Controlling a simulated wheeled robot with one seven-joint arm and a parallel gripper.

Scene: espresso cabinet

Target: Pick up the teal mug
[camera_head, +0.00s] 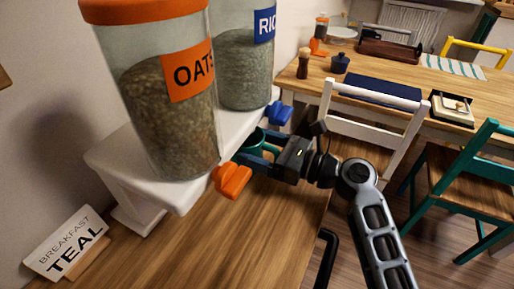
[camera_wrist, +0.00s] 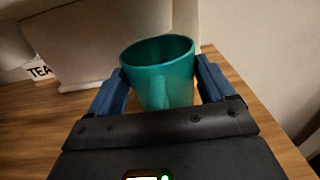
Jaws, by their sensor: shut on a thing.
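The teal mug (camera_wrist: 172,85) is upright between the two blue fingers of my gripper (camera_wrist: 160,88) in the wrist view, its handle facing the wrist. My gripper is shut on it, one finger at each side. In the head view the mug (camera_head: 257,143) shows only in part, behind my gripper (camera_head: 258,150) and beside the white dispenser stand. Whether the mug's base touches the wooden counter is hidden.
An oats dispenser (camera_head: 168,110) and a rice dispenser (camera_head: 243,65) stand on a white stand (camera_head: 120,165), with an orange spout (camera_head: 232,181) close to my gripper. A "BREAKFAST TEAL" card (camera_head: 66,243) sits at left. A dining table (camera_head: 400,95) and chairs are beyond.

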